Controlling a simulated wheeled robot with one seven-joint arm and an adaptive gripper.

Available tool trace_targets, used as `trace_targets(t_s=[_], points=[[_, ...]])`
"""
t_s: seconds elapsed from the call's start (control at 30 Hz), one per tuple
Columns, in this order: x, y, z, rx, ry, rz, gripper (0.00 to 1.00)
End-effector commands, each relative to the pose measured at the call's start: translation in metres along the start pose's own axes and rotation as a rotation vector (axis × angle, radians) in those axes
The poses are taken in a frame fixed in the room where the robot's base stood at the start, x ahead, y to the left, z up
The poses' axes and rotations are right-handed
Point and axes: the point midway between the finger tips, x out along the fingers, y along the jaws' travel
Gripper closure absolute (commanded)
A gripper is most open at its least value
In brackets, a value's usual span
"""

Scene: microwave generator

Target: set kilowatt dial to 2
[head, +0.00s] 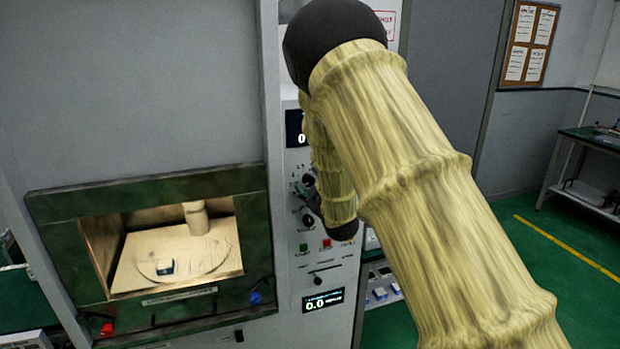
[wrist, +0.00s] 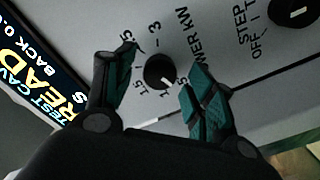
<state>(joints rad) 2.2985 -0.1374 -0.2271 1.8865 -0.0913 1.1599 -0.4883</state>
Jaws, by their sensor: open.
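The kilowatt dial (wrist: 160,71) is a round black knob on the grey panel in the wrist view, with "WER KW" lettering beside it. Its white pointer mark is at the knob's lower edge, toward the printed "1". Marks like "15" and "3" also show; the 2 mark is not visible, and the left finger covers part of the scale. My gripper (wrist: 163,68) is open, with one teal-padded finger on each side of the knob; I cannot tell if either touches it. In the head view my gripper (head: 311,196) is at the control panel, partly hidden by my arm.
A second black knob (wrist: 294,12) marked "STEP" and "OFF" lies right of the dial. A lit display (wrist: 48,95) is at the left. In the head view, a green and a red button (head: 326,244) and a lower display (head: 323,301) sit below; the open chamber (head: 160,292) is left.

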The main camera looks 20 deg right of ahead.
Motion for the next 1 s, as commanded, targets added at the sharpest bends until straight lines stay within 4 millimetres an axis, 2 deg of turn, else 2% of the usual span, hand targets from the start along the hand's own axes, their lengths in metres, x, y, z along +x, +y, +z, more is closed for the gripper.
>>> trace_targets(t_s=[0.2, 0.5, 0.57, 0.77, 1.0], points=[[0.0128, 0.0004, -0.0001, 0.001, 0.0, 0.001, 0.45], [0.0141, -0.0001, 0.0004, 0.0, 0.0, 0.001, 0.45], [0.0141, -0.0001, 0.0004, 0.0, 0.0, 0.001, 0.54], [0.014, -0.0001, 0.0003, 0.0, 0.0, 0.0, 0.91], [0.0139, -0.0005, 0.001, 0.01, 0.0, 0.001, 0.92]])
